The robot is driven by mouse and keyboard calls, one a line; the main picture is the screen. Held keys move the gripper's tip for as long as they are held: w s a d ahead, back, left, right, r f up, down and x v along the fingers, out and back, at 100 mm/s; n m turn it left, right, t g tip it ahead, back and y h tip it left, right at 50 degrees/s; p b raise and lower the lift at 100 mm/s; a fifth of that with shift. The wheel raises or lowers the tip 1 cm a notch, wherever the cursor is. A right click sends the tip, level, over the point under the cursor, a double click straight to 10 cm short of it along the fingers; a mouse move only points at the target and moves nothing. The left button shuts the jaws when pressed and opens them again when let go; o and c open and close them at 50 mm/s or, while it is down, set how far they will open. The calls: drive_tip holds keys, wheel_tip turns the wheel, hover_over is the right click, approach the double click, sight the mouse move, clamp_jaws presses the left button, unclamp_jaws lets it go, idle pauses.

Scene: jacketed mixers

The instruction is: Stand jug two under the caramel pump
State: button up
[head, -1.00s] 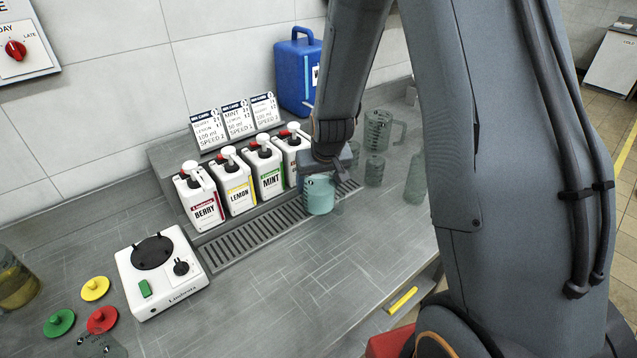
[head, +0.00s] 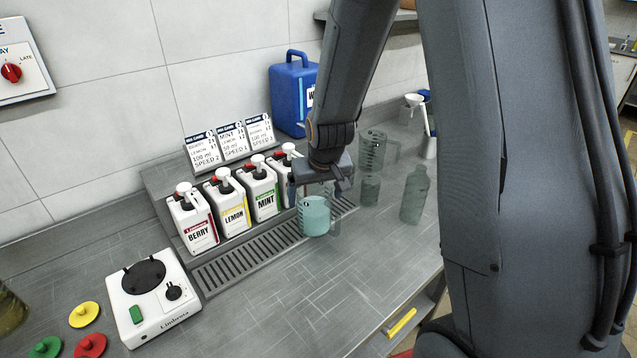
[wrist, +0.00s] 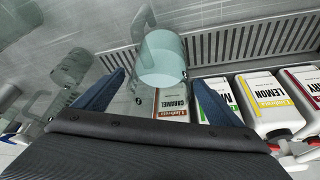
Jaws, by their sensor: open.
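A clear jug with teal liquid (head: 314,217) stands upright at the right end of the drip grate, in front of the fourth pump bottle (head: 287,188). The wrist view shows this bottle as the caramel bottle (wrist: 172,103), close behind the jug (wrist: 161,62). I cannot read the jug's number, nor tell whether its mouth is exactly below the spout, as my gripper hides the pump. My gripper (head: 316,194) is open at the jug's upper part. In the wrist view its blue fingers are spread on either side of the jug, with gaps visible.
Mint (head: 262,192), lemon (head: 231,205) and berry (head: 195,222) bottles line the grate (head: 235,262) to the left. A larger clear jug (head: 371,150), a small clear vessel (head: 370,189) and a clear bottle (head: 414,195) stand to the right.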

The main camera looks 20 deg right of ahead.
drive_tip(key=b+v, duration=0.1)
drive_tip(key=v, duration=0.5)
drive_tip(key=shift+s+r, duration=0.15)
drive_tip(key=shift+r, duration=0.25)
drive_tip(key=s+f+g, duration=0.2)
drive_tip(key=s+g, duration=0.1)
drive_tip(key=s, duration=1.3)
drive_tip(key=shift+s+f, duration=0.2)
drive_tip(key=shift+s, duration=0.2)
drive_tip(key=shift+a, duration=0.1)
drive_tip(key=shift+f+b, duration=0.35)
drive_tip(key=shift+b, duration=0.15)
